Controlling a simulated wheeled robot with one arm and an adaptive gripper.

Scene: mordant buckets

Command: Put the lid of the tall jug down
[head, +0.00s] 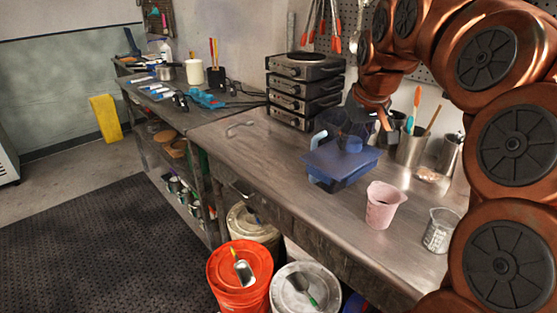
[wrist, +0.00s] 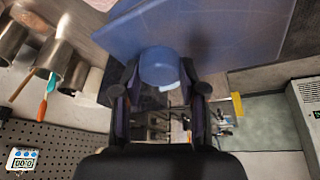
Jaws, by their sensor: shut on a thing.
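The blue square lid (head: 325,159) has a round knob on top. My gripper (head: 352,130) is shut on this knob, holding the lid roughly level above the bench. In the wrist view, the lid (wrist: 225,25) spreads across the top and its knob sits between the two fingers of my gripper (wrist: 160,88). A dark blue vessel (head: 347,183) with a pale blue handle shows under the lid; I cannot tell whether they touch. A dark see-through vessel (head: 342,118) stands behind, partly hidden by my gripper. I cannot tell which vessel is the tall jug.
A pink beaker (head: 382,207) and a clear beaker (head: 440,231) stand right of the lid. A metal tool pot (head: 411,148) and a stack of dark units (head: 302,92) stand at the back. The bench (head: 260,160) is largely clear to the left. Lidded buckets (head: 238,280) stand below its front edge.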

